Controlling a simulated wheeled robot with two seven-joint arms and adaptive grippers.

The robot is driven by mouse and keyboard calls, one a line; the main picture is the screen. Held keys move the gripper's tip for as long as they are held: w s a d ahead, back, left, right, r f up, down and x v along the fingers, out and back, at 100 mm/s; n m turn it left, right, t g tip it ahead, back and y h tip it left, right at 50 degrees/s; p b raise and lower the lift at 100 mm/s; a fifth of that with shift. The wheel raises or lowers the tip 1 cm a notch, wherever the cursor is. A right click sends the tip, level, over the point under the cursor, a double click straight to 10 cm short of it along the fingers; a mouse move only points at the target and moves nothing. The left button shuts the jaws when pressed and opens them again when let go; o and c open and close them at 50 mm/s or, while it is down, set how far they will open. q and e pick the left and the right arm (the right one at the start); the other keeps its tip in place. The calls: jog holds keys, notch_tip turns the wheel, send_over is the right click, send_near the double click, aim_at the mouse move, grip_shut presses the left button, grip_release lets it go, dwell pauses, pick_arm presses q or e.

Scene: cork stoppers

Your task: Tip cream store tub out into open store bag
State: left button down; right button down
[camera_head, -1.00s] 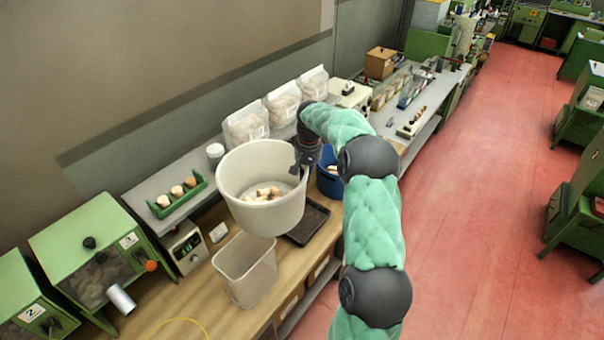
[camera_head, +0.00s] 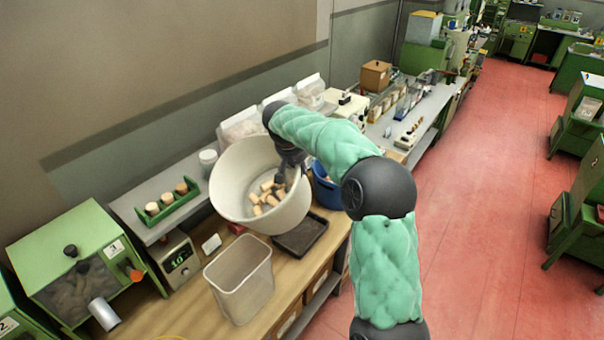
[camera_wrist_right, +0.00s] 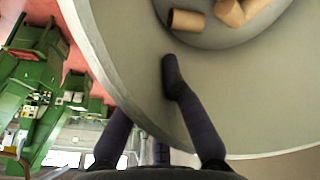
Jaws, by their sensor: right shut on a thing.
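The cream store tub (camera_head: 238,180) is in the air above the bench, tilted with its mouth toward the lower right in the head view. Several cork stoppers (camera_head: 268,197) lie in its bottom. My right gripper (camera_head: 286,172) is shut on the tub's rim at its upper right. The right wrist view shows one finger inside the tub against its wall (camera_wrist_right: 240,110), with corks (camera_wrist_right: 186,20) beyond. The open store bag (camera_head: 240,285), translucent and square-mouthed, stands upright on the bench, below and in front of the tub, apart from it. My left gripper is out of view.
Filled bags (camera_head: 310,92) stand behind. A green rack of corks (camera_head: 166,205), a scale (camera_head: 180,262) and a green machine (camera_head: 80,265) are left.

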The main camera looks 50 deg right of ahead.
jog(key=shift+s+a+r+n+t+h+b, duration=0.15)
jog(key=shift+a+r+h+b, duration=0.2)
jog(key=shift+a+h+b, duration=2.45)
jog(key=shift+s+a+r+n+t+h+b, duration=0.1)
jog(key=shift+a+r+h+b, duration=0.3)
jog(key=shift+a+h+b, duration=2.4)
jog(key=shift+s+a+r+n+t+h+b, duration=0.25)
jog(key=shift+a+h+b, duration=0.95)
jog(key=shift+a+b, duration=3.15)
jog(key=a+b, duration=0.1)
jog(key=a+r+h+b, duration=0.1)
jog(key=a, duration=0.1)
jog(key=shift+w+a+r+h+b, duration=0.2)
jog(key=shift+a+h+b, duration=0.1)
jog(key=shift+b, duration=0.1)
jog(key=shift+f, duration=0.15)
